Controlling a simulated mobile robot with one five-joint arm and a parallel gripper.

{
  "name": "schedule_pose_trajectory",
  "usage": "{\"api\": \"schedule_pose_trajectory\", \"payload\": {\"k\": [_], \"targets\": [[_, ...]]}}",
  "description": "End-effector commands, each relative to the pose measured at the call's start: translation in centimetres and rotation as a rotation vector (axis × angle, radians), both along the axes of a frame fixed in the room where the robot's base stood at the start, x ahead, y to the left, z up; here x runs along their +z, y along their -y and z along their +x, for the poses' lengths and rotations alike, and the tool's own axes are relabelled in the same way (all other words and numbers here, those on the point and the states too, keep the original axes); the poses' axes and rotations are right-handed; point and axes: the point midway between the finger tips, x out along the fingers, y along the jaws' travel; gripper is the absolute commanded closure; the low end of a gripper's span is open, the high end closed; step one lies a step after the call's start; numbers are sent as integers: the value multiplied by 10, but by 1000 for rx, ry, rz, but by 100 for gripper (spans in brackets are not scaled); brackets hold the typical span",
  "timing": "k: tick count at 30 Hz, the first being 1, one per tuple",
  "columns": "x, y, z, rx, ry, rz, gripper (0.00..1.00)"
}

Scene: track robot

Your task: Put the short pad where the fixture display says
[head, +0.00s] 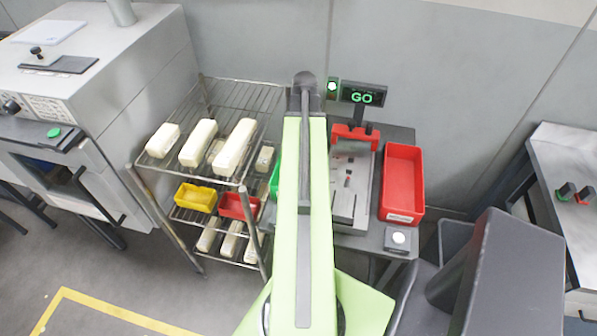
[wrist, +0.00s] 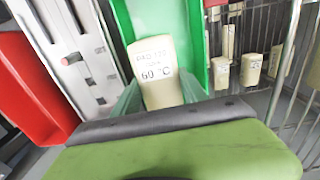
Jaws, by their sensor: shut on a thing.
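My gripper (wrist: 160,92) is shut on a cream pad (wrist: 158,75) in the wrist view. The pad's printed label is partly readable as "PAD" and "60 °C". The pad lies over or inside a green bin (wrist: 198,40); I cannot tell whether it touches the bottom. In the head view my arm hides the gripper and the pad, and only a sliver of the green bin (head: 274,180) shows. The fixture display (head: 361,97) reads "GO" in green, and a green lamp (head: 332,86) glows beside it. The fixture (head: 347,170) has a red clamp (head: 354,136).
A red bin (head: 403,185) stands right of the fixture, with a white button (head: 398,238) in front. A wire rack (head: 240,95) at left holds several pads, a yellow bin (head: 196,197) and a small red bin (head: 239,206). An oven-like machine (head: 100,90) stands farther left.

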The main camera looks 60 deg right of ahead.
Motion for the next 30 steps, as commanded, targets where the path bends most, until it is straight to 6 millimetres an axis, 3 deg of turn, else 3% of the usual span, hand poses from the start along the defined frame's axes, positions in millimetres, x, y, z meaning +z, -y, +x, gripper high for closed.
{"api": "schedule_pose_trajectory", "payload": {"k": [1,3,8,16,23,30], "targets": [[-2,0,13,2,0,0,89],[-2,-2,19,0,0,0,89],[-10,-3,19,-3,0,0,89],[-64,-3,19,-3,0,0,89],[-69,-2,18,-3,0,0,89],[-106,-2,18,-3,0,0,89]]}}
